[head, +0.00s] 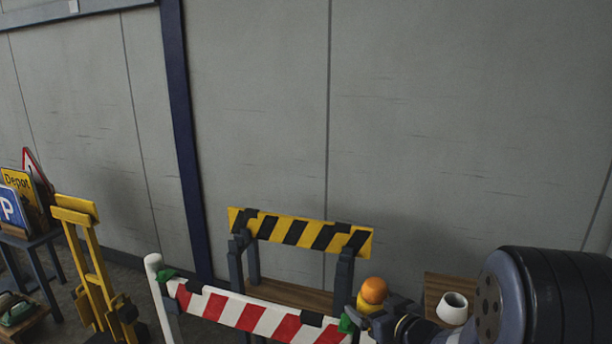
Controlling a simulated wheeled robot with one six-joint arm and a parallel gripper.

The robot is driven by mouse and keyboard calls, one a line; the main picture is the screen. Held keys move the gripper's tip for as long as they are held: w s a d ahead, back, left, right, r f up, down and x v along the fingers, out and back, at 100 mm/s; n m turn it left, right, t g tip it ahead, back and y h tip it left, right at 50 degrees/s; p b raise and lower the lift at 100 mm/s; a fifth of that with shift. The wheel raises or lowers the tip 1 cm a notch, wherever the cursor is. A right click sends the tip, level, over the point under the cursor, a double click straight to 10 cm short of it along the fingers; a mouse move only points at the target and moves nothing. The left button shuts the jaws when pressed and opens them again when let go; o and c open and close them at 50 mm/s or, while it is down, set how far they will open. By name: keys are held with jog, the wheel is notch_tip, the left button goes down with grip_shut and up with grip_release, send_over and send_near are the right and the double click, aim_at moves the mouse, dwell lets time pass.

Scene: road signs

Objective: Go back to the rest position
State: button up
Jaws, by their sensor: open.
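My gripper's fingers do not show in the head view; only a large dark rounded part of my arm fills the lower right corner. It covers what lies behind it there. A red-and-white striped barrier board (250,315) stands at the bottom middle, with a white post at its left end and green pieces near both ends. A yellow-and-black striped board (300,232) stands behind it on dark grey supports. I see nothing held.
An orange-topped lamp (373,291) and a white cup-like pot (452,308) are close to my arm. A yellow stand (88,255) is at left. Several signs, including a blue P sign (12,207), stand on a dark table (35,240). The grey wall (450,120) behind is bare.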

aim_at(365, 283)
jog(key=shift+s+d+f, duration=0.1)
jog(key=shift+s+d, duration=0.05)
jog(key=shift+s, duration=0.1)
jog(key=p+v, duration=0.2)
jog(key=v, duration=0.8)
jog(key=b+x, duration=0.2)
jog(key=x, duration=0.8)
jog(key=shift+w+f, duration=0.15)
notch_tip(365, 283, up, 4)
jog(key=p, duration=0.2)
jog(key=shift+w+p, duration=0.15)
jog(key=shift+p, duration=0.25)
notch_tip(365, 283, up, 5)
jog(key=p, duration=0.5)
jog(key=shift+f, duration=0.1)
jog(key=shift+w+a+f+b, duration=0.15)
jog(key=shift+a+f+b, duration=0.25)
jog(key=shift+a+b, duration=0.15)
jog(key=shift+w+a+f+b, duration=0.1)
jog(key=shift+a+f+b, duration=0.3)
jog(key=shift+a, duration=0.2)
jog(key=shift+w+a+y, duration=0.1)
jog(key=shift+a+y, duration=0.1)
jog(key=shift+y, duration=0.1)
